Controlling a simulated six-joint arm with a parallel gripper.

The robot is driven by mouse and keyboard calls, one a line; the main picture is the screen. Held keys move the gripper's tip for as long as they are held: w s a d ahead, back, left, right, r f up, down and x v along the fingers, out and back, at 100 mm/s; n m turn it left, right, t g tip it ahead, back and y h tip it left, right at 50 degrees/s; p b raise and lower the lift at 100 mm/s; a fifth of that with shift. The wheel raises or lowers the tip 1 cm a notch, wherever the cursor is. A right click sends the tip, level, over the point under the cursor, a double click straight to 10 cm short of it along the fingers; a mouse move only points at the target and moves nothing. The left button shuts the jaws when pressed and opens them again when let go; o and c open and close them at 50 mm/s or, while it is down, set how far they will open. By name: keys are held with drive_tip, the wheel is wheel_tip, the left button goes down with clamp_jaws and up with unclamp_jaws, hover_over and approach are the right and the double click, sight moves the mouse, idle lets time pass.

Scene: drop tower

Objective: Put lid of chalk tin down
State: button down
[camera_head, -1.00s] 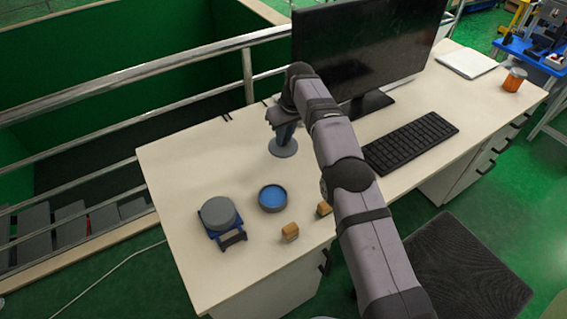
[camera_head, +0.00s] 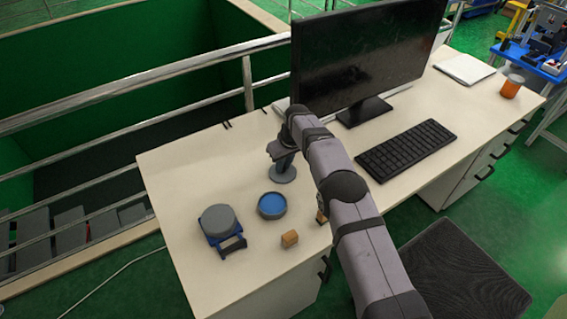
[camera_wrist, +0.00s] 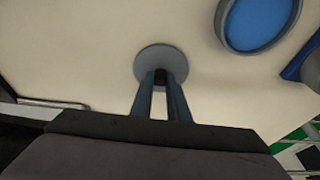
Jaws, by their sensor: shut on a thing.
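My gripper (camera_head: 284,160) is shut on the small dark knob of a grey round lid (camera_head: 285,175). The lid is level and low over the white desk; I cannot tell whether it touches the surface. In the wrist view my gripper's fingers (camera_wrist: 160,80) meet at the middle of the lid (camera_wrist: 145,63) and hide part of it. The chalk tin (camera_head: 272,205), a grey round tin with a blue inside, stands open on the desk just in front of the lid. It also shows at the upper right of the wrist view (camera_wrist: 258,22), apart from the lid.
A blue device with a grey round top (camera_head: 217,220) stands left of the tin. A monitor (camera_head: 365,50) and keyboard (camera_head: 405,149) are to the right. The desk's back left is clear.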

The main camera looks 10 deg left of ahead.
drive_tip(key=shift+f, duration=0.15)
drive_tip(key=shift+f+b, duration=0.1)
drive_tip(key=shift+b, duration=0.2)
drive_tip(key=c, duration=1.7)
unclamp_jaws()
drive_tip(key=b+v, duration=0.1)
drive_tip(key=v, duration=1.1)
drive_tip(key=shift+r, duration=0.2)
drive_tip(key=shift+d, duration=0.1)
